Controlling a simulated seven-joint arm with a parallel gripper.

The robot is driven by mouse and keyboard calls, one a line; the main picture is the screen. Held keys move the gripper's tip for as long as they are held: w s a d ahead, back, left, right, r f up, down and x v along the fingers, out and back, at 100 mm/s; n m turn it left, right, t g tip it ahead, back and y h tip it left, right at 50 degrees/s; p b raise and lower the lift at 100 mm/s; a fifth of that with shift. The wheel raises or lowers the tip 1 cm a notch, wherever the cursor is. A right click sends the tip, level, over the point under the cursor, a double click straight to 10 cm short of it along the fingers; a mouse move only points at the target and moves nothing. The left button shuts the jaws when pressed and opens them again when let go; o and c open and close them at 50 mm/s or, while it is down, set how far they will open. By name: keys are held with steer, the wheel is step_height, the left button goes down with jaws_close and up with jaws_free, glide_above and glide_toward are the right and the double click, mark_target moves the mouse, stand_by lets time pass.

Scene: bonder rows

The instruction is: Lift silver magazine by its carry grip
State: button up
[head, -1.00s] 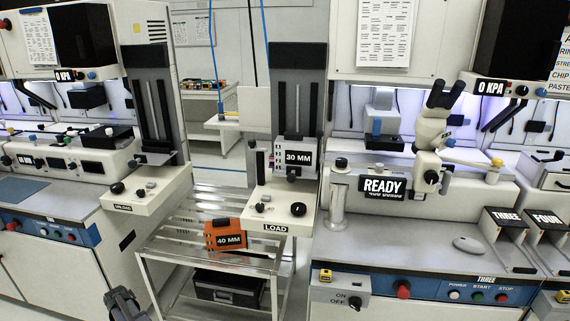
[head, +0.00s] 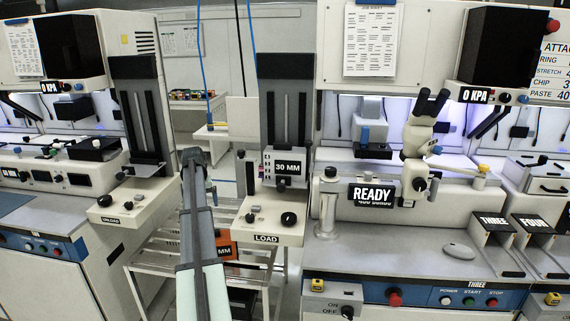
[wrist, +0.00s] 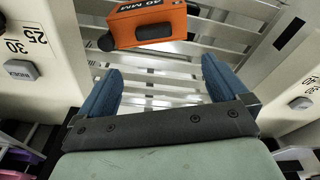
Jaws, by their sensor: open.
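The silver magazine (head: 284,166), labelled 30 MM, stands upright on the LOAD station in the head view. Its carry grip is too small to make out clearly. The wrist view does not show this magazine. My gripper (wrist: 160,66) is open and empty, its two blue fingers spread wide in the wrist view, over the slatted cart. In the head view my arm rises left of the LOAD station, apart from the silver magazine, and I cannot make out the fingers there.
An orange 40 MM magazine (wrist: 148,24) lies on the slatted cart (wrist: 160,82), beyond my fingers; my arm partly hides it in the head view. The UNLOAD station (head: 121,214) stands left of my arm. The LOAD station's ledge (head: 262,218) carries a black knob.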

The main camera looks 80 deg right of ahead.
steer(key=s+d+r+m+h, duration=0.1)
steer(key=s+d+r, duration=0.4)
steer(key=s+r, duration=0.3)
steer(key=s+d+r+m+h, duration=0.1)
steer(key=s+d+r, duration=0.4)
steer(key=r, duration=0.4)
steer(key=m, duration=0.2)
glide_toward(282, 143)
steer(key=f, duration=0.2)
steer(key=d+f, duration=0.1)
steer(key=shift+w+d+f+h, duration=0.1)
steer(key=shift+w+f+h, duration=0.2)
steer(key=shift+f, duration=0.05)
steer(key=shift+s+x, duration=0.15)
steer(key=shift+x, duration=1.25)
steer(key=shift+s+x, duration=0.1)
steer(key=shift+x, duration=1.3)
steer(key=shift+d, duration=0.2)
steer(key=shift+c, duration=0.5)
steer(key=shift+r, duration=0.1)
steer(key=c, duration=1.4)
